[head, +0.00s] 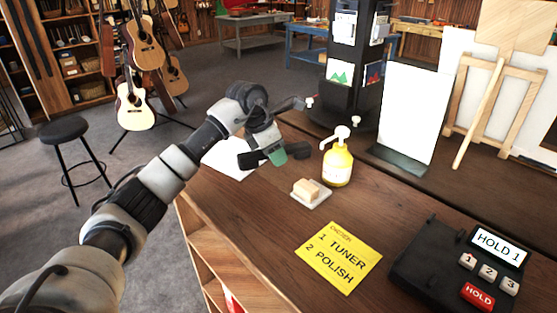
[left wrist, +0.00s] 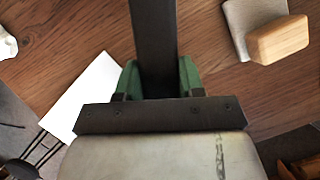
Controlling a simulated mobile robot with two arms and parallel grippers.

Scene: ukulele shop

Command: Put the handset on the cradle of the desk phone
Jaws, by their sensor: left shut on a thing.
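The handset is a dark bar. In the left wrist view the handset (left wrist: 154,45) runs from the top edge down between the green fingertips. My left gripper (head: 270,155) is shut on it in the head view, above the far left part of the counter. Only dark ends of the handset show there, beside the green fingertip. The black desk phone (head: 412,262) is at the lower right of the head view, with a "HOLD 1" screen, numbered buttons and a red HOLD button. The dark left part of its top is bare. The handset is well apart from the phone. My right gripper is out of view.
A yellow note (head: 338,258) lies left of the phone. A white sheet (head: 222,160) is under the arm. A white board (head: 412,112) stands behind.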

